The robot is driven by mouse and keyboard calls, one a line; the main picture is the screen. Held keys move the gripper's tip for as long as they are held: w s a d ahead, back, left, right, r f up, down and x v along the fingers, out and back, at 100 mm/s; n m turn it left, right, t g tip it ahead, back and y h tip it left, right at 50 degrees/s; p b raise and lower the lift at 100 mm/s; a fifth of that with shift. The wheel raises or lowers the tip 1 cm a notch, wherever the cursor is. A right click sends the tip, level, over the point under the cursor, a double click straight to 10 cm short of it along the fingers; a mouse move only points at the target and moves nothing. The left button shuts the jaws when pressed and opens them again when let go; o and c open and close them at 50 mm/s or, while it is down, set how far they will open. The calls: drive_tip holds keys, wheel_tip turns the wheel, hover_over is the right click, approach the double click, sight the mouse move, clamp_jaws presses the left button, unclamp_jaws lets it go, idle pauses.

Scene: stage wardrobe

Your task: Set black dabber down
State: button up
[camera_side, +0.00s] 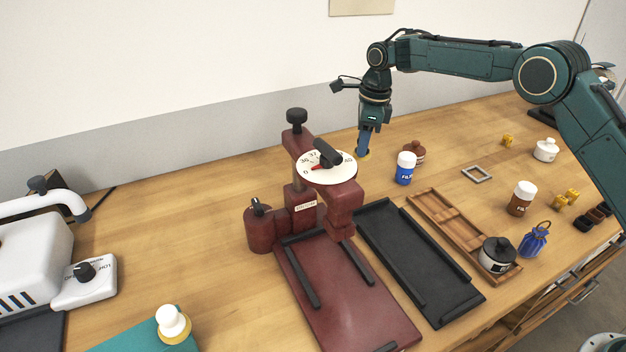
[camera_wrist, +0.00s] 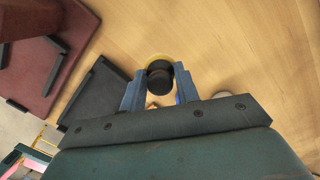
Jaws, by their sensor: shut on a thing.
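The black dabber (camera_wrist: 159,76) sits between the two blue fingers of my gripper (camera_wrist: 158,86) in the wrist view. It has a round black handle and a yellow rim at its base. In the side view my gripper (camera_side: 365,143) points down behind the dark red press, and a sliver of the dabber's yellow base (camera_side: 366,155) shows at the fingertips. The fingers hide most of the dabber there. The base is at or very close to the wooden tabletop; I cannot tell whether it touches.
The dark red press (camera_side: 322,290) with a white dial stands left of my gripper. A black tray (camera_side: 420,262) and a wooden compartment tray (camera_side: 447,220) lie in front. A blue-labelled jar (camera_side: 404,170) and a brown lidded pot (camera_side: 415,152) stand close on the right.

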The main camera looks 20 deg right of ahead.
drive_tip(key=shift+w+a+f, duration=0.1)
drive_tip(key=shift+a+f, duration=0.15)
drive_tip(key=shift+a, duration=0.05)
drive_tip(key=shift+f, duration=3.95)
drive_tip(key=shift+f, duration=0.15)
drive_tip(key=o, duration=0.9)
drive_tip(key=shift+o, duration=0.2)
drive_tip(key=r, duration=0.7)
drive_tip(key=d+r, duration=0.1)
drive_tip(key=r, duration=0.3)
drive_tip(key=shift+s, duration=0.35)
drive_tip(key=shift+d+r, duration=0.1)
drive_tip(key=shift+r, duration=0.55)
drive_tip(key=shift+s, duration=0.1)
